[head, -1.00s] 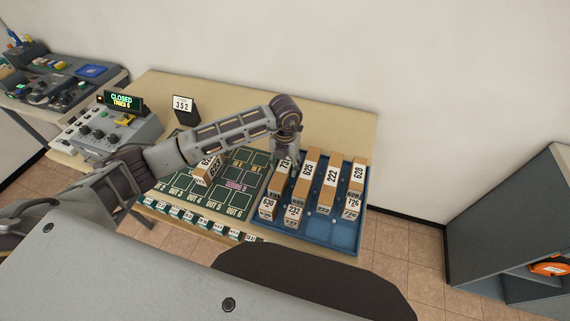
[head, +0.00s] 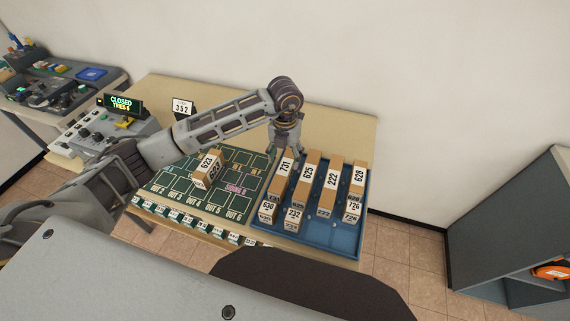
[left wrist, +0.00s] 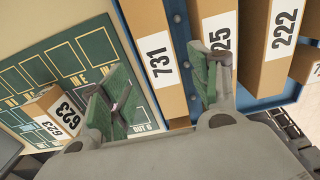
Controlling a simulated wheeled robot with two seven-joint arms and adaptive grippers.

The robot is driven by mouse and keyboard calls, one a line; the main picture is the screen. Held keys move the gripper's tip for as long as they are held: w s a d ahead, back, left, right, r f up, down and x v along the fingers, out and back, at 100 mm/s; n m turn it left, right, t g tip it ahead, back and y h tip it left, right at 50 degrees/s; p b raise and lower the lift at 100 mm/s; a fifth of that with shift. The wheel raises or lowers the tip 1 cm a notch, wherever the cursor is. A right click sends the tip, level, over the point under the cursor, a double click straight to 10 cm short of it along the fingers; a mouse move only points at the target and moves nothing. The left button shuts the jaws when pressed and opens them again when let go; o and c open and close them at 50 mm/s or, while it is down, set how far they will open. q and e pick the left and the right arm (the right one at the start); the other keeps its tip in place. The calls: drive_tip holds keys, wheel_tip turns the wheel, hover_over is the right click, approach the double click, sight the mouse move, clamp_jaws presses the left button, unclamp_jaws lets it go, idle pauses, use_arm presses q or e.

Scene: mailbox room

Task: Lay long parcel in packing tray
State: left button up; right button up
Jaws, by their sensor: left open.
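Long brown parcels stand side by side in the blue tray (head: 345,236): 731 (head: 281,177), 625 (head: 307,180), 222 (head: 330,185) and 628 (head: 358,178). My left gripper (head: 282,148) is open and empty by the far end of parcel 731. In the left wrist view its green-padded fingers (left wrist: 158,90) are spread wide, with parcel 731 (left wrist: 150,38) beyond the gap between them. Parcel 623 (head: 208,167) lies on the green marked board (head: 180,192), left of the tray. My right gripper is not in view.
Short boxes such as 630 (head: 268,212) and 232 (head: 293,217) sit along the tray's near side. A control box (head: 122,132) reading CLOSED and a 352 card (head: 183,107) stand at the left. The table's back right (head: 345,125) is bare.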

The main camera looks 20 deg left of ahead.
sight(284, 166)
use_arm(q)
wheel_tip(284, 166, up, 6)
drive_tip(key=shift+r+b, duration=0.25)
drive_tip(key=shift+b, duration=0.15)
idle(0.3)
